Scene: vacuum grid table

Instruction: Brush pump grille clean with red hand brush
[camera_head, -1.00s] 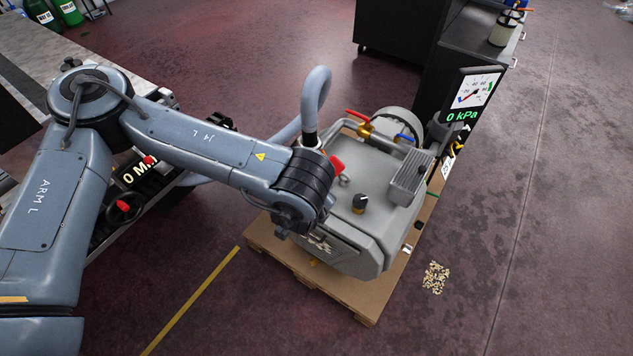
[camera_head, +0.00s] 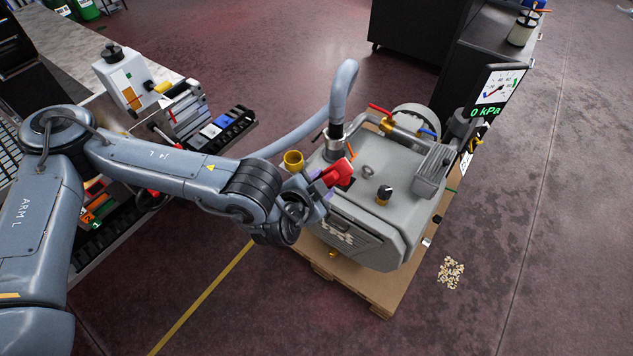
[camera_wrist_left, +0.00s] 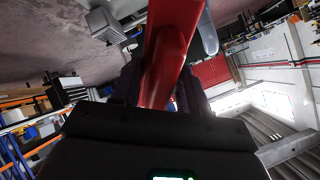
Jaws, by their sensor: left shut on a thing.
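The grey pump (camera_head: 370,215) stands on a wooden pallet (camera_head: 375,298) in the head view. Its grille (camera_head: 338,233) shows on the near left side, dark with pale patches, partly hidden by my left wrist. The red hand brush (camera_head: 339,173) is at the pump's upper left edge. My left gripper (camera_head: 323,181) is shut on it, above and to the left of the grille. In the left wrist view the brush's red handle (camera_wrist_left: 170,60) runs up between the fingers. Its bristles cannot be made out. My right gripper is not in view.
A grey hose (camera_head: 343,90) rises from the pump's top beside the brush. A black knob (camera_head: 384,193) and a gauge (camera_head: 494,88) are nearby. Pale crumbs (camera_head: 451,272) lie on the floor right of the pallet. A workbench (camera_head: 75,45) stands at the left.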

